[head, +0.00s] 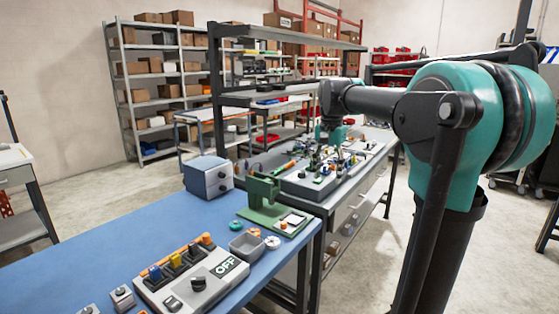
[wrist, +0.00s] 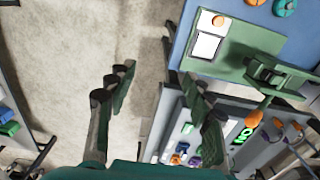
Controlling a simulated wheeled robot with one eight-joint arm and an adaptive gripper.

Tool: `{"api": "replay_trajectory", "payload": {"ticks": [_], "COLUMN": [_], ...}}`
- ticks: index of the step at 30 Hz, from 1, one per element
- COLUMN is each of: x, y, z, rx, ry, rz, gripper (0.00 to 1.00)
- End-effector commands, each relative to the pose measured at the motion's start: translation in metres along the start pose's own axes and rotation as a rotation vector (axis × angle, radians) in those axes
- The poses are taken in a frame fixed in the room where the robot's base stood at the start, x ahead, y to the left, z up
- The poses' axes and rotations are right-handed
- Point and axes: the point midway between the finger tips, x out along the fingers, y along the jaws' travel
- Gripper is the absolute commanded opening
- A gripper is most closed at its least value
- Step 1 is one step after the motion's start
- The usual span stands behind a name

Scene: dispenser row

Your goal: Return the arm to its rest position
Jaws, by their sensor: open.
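My arm reaches from the right across the head view, and its wrist bends down over the grey bench (head: 322,208). My gripper (wrist: 157,80) is open in the wrist view, its two dark green fingers spread apart with nothing between them. Pale floor shows beyond the gap. In the head view the gripper is small and its fingertips blend into the things behind. A green press (head: 262,190) stands on the blue table; it also shows at the upper right of the wrist view (wrist: 262,72), with an orange-tipped lever. No rest mark is visible.
A panel reading OFF (head: 192,283) lies at the front of the blue table (head: 120,245), near a grey tray (head: 247,246) and a blue-grey box (head: 208,176). Shelving (head: 225,95) stands behind.

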Motion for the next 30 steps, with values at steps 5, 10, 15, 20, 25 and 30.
{"api": "replay_trajectory", "payload": {"ticks": [5,10,15,20,25,30], "x": [0.021,0.046,0.082,0.131,0.205,0.258], "y": [0.008,0.019,0.035,0.060,0.105,0.142], "z": [0.005,0.013,0.026,0.049,0.094,0.136], "rx": [-0.040,-0.090,-0.164,-0.263,-0.417,-0.543], "ry": [0.018,0.043,0.081,0.135,0.228,0.309], "rz": [-0.015,-0.033,-0.056,-0.081,-0.107,-0.115], "gripper": [0.52,0.52,0.52,0.52,0.52,0.52]}}
